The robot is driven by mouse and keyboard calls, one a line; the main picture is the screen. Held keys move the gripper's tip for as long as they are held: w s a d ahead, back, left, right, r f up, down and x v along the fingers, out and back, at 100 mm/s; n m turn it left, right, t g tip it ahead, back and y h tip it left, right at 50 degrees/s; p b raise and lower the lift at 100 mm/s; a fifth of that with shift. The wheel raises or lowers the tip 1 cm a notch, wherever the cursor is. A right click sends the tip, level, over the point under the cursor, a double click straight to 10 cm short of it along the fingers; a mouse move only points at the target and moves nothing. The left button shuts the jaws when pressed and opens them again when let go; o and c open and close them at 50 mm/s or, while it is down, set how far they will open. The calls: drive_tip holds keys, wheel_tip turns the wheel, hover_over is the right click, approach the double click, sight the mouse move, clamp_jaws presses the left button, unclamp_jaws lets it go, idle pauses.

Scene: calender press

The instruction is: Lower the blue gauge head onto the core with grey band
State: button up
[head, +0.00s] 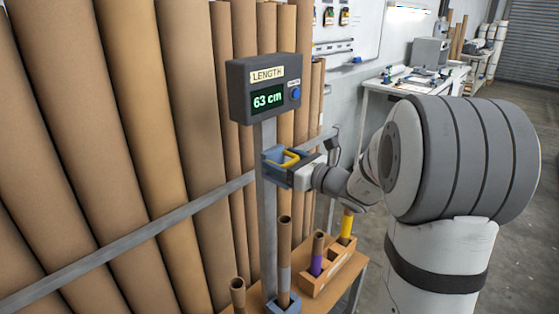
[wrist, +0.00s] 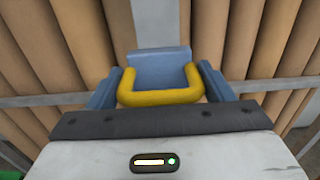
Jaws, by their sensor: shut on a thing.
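The blue gauge head (head: 271,160) sits on an upright grey post, below the display box. Its yellow handle (head: 291,158) faces my gripper; the handle also shows in the wrist view (wrist: 160,97), in front of the blue head (wrist: 159,65). My gripper (head: 289,167) is shut on the gauge head at its handle; the exact finger contact is hard to see. The core with grey band (head: 284,232) stands upright in a blue holder (head: 283,304) at the post's foot. A clear gap separates its top from the gauge head above.
The display box (head: 265,88) reads 63 cm. A wooden rack (head: 331,273) right of the post holds a purple-banded core (head: 317,254) and a yellow-banded core (head: 346,227). Another core (head: 238,292) stands at left. Tall brown tubes lean behind a grey rail (head: 130,240).

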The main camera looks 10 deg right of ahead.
wheel_tip(320, 180, down, 14)
drive_tip(key=b, duration=1.1)
drive_tip(key=shift+d, duration=0.1)
drive_tip(key=shift+f, duration=0.1)
drive_tip(key=shift+s+f, duration=0.1)
drive_tip(key=o, duration=1)
drive_tip(key=shift+o, duration=0.4)
drive_tip(key=shift+s+d+r, duration=0.15)
drive_tip(key=shift+d+r, duration=0.05)
drive_tip(key=v, duration=0.7)
drive_tip(key=shift+s, duration=0.15)
